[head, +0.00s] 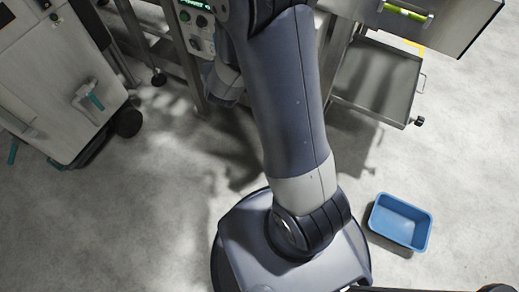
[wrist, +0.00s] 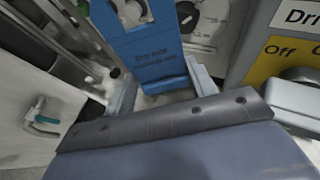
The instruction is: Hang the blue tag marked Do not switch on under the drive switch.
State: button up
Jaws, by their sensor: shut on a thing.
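The blue tag (wrist: 152,55) stands between the two fingers of my gripper (wrist: 160,90) in the wrist view. Dark lettering on it is partly readable as "Do not switch on". My gripper is shut on the tag's lower part. The drive switch (wrist: 301,82) is at the right edge, cut off by the frame: a grey knob on a yellow plate marked "Off", under a label beginning "Dri". The tag is left of the switch, apart from it. In the head view my arm hides the gripper and tag.
In the head view, a grey cabinet (head: 60,80) stands left, an open metal tray (head: 372,85) sticks out at right, and a blue bin (head: 401,222) lies on the floor. Bare floor surrounds my base.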

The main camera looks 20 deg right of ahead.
jog(key=s+f+m+g+h+b, duration=0.2)
jog(key=s+f+b, duration=0.1)
jog(key=f+b, duration=1.6)
jog(key=s+d+f+m+g+h, duration=0.25)
jog(key=s+d+f+m, duration=0.2)
jog(key=s+f, duration=0.6)
jog(key=w+d+r+p, duration=0.4)
jog(key=w+d+r, duration=0.1)
jog(key=w+d, duration=0.2)
jog(key=shift+w+d+r, duration=0.15)
jog(key=shift+w+d, duration=0.2)
jog(key=shift+d, duration=0.5)
jog(key=shift+g, duration=0.25)
dwell(0.5)
